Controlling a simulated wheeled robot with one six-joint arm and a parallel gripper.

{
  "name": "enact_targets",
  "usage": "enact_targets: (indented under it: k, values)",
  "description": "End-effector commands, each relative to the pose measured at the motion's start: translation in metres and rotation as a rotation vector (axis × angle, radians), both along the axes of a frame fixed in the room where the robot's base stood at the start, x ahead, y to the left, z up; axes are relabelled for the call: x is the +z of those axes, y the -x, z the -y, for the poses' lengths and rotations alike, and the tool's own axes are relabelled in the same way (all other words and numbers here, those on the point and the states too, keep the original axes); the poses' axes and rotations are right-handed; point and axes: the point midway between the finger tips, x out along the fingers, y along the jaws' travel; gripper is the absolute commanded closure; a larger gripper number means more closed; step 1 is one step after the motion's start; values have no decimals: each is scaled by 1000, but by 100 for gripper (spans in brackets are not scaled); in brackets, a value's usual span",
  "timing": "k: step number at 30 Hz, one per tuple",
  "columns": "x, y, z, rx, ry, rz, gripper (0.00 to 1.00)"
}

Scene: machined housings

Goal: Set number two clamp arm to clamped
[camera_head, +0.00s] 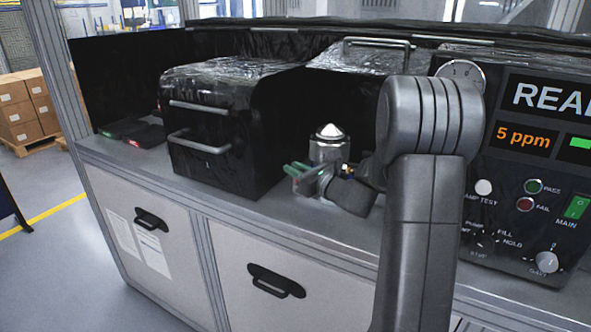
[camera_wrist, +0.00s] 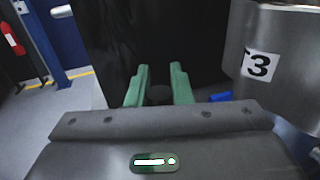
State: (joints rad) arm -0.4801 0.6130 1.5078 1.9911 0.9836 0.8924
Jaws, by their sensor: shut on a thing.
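My gripper (camera_head: 298,170) with green fingers is low on the bench, just left of and in front of a metal cylindrical housing (camera_head: 328,152) with a pale cone top. In the wrist view the green fingers (camera_wrist: 158,80) stand either side of a small dark round piece (camera_wrist: 159,95). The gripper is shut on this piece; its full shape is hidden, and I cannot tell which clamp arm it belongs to. The housing in the wrist view (camera_wrist: 285,50) carries a white label (camera_wrist: 260,66) with a 3. No label with a 2 shows.
A black box with two handles (camera_head: 215,125) stands close left of the gripper. The test panel (camera_head: 520,175) with READ lettering and buttons is at right. A small blue piece (camera_wrist: 220,97) shows beside the housing. The bench's front strip (camera_head: 250,205) is clear.

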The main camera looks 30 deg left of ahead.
Motion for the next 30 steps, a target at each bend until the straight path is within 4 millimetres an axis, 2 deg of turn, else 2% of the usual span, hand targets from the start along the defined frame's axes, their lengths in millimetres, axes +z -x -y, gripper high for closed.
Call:
enact_targets:
  k: [2, 3, 6, 14, 17, 30]
  values:
    - [1, 0, 0, -1, -1, 1, 100]
    - [1, 0, 0, -1, -1, 1, 74]
    - [1, 0, 0, -2, -1, 1, 58]
    - [1, 0, 0, -2, -1, 1, 58]
    - [7, 0, 0, -1, 0, 3, 58]
    - [84, 0, 0, -1, -2, 5, 58]
